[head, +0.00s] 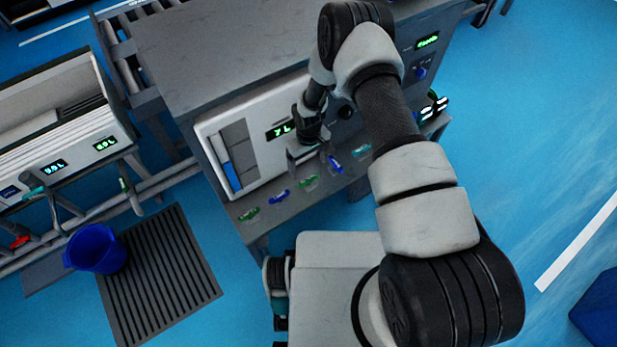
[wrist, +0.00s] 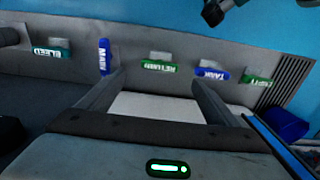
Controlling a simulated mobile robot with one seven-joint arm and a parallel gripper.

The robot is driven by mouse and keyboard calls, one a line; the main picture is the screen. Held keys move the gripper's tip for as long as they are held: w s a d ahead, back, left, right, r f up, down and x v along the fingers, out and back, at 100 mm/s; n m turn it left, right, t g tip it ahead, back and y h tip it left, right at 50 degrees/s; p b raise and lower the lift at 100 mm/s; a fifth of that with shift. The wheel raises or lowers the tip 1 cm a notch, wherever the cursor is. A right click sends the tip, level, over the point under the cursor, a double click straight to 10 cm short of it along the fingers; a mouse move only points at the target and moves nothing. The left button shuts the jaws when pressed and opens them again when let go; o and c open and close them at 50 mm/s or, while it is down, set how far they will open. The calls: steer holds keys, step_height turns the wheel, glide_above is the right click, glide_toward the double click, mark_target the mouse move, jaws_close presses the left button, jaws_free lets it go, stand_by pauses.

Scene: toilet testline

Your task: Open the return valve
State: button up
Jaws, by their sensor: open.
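The return valve is a green handle marked RETURN (wrist: 160,67), lying crosswise on the grey panel in the wrist view. In the head view it is the middle green handle (head: 308,182) on the bench's front ledge. My gripper (wrist: 155,82) is open and empty, its two fingers spread either side of the return handle's position in the picture. The handle appears beyond the fingertips, not between them. In the head view my gripper (head: 305,156) hangs just above and behind the handle.
Blue MAIN handle (wrist: 105,57), turned upright, and blue TANK handle (wrist: 212,73) flank it. Green BLEED (wrist: 52,53) and EMPTY (wrist: 257,80) handles sit farther out. A display box (head: 262,150) stands behind the ledge. A blue bucket (head: 95,250) stands at left.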

mark_target(308, 179)
step_height(308, 179, down, 8)
steer(key=shift+f+b, duration=0.1)
steer(key=shift+b, duration=0.5)
steer(key=shift+c, duration=0.2)
steer(key=c, duration=1)
